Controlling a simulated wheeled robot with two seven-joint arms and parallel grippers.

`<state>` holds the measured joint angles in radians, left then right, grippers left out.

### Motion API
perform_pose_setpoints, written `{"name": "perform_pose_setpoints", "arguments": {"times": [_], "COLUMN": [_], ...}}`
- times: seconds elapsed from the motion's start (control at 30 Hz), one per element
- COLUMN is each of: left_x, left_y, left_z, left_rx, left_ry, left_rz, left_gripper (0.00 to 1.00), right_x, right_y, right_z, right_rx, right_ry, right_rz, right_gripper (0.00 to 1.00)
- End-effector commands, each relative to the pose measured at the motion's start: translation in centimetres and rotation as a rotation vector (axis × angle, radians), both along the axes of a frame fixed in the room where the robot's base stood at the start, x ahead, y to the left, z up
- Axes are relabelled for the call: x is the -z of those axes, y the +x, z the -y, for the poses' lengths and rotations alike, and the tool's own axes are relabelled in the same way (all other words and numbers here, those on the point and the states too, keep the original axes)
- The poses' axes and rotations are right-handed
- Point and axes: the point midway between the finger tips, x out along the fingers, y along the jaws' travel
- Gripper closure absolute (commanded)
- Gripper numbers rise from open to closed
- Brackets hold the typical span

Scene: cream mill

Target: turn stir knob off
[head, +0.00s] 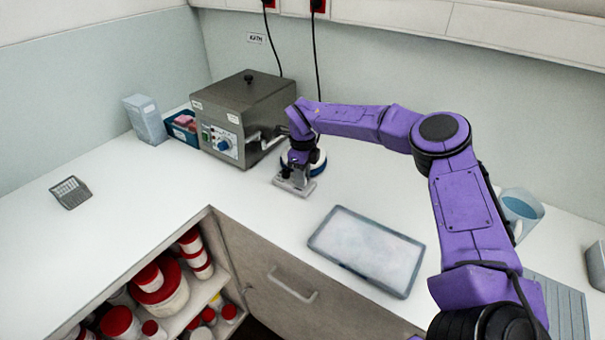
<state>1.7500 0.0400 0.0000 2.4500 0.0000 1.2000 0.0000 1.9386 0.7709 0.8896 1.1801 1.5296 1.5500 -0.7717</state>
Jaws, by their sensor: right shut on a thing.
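My right gripper (293,183) is low over the counter, at the end of the purple arm that comes in from the right. It is shut, close in front of a round white and dark-blue device (319,161). The stir knob is hidden behind the gripper and wrist, so its setting cannot be read. The steel bath (267,112) stands just behind and to the left, with a blue knob (223,145) on its front panel, apart from the gripper. My left gripper is not in view.
A clear tray (415,280) lies on the counter in front. A light-blue jug (520,207) stands at the right. Red-lidded jars (160,290) fill the open shelves.

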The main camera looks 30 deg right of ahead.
Motion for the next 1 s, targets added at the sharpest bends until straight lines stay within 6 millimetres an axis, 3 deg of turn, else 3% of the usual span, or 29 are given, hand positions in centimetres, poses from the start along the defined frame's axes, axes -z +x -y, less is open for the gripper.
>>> {"name": "perform_pose_setpoints", "arguments": {"times": [0.77,0.8,0.83,1.0], "left_x": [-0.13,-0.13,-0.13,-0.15], "left_y": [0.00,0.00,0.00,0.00], "left_z": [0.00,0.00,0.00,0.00], "left_rx": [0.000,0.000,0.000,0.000], "left_ry": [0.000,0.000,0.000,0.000], "left_rz": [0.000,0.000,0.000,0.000], "left_gripper": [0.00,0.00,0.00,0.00], "right_x": [0.31,0.31,0.29,0.17], "right_y": [-0.19,-0.19,-0.17,-0.10], "right_z": [-0.05,-0.05,-0.04,-0.03], "right_rx": [-0.093,-0.093,-0.093,-0.093], "right_ry": [0.000,0.000,0.000,0.000], "right_rz": [-0.007,-0.007,-0.007,-0.004], "right_gripper": [1.00,0.58,0.49,0.46]}}
